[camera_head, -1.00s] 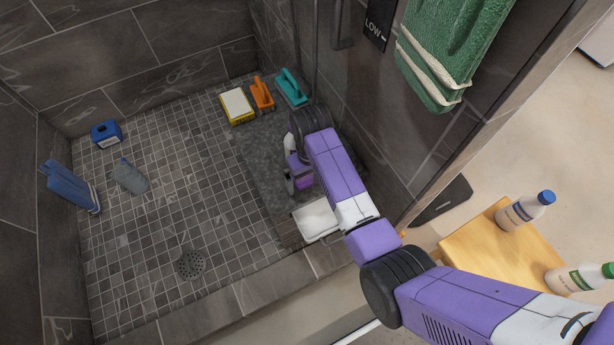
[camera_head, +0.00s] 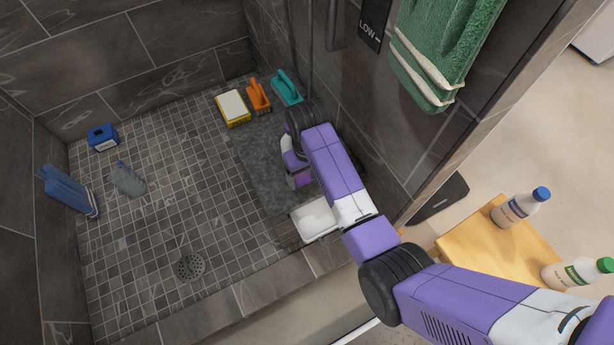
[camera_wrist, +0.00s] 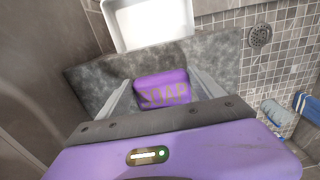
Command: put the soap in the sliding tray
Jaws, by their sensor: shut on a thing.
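The purple soap (camera_wrist: 163,88), marked "SOAP", sits between the two grey fingers of my gripper (camera_wrist: 160,80) in the wrist view. My gripper is shut on it. In the head view my gripper (camera_head: 296,178) is low over the dark grey stone slab, largely hidden by my own arm. The sliding tray (camera_head: 315,218) is a white, open, shallow tray just in front of the gripper, near the shower's edge. It looks empty and also shows at the top of the wrist view (camera_wrist: 150,44), apart from the soap.
Bottles and a blue box (camera_head: 103,137) are at left. The tiled floor around the drain (camera_head: 189,266) is clear. A glass wall is at right.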

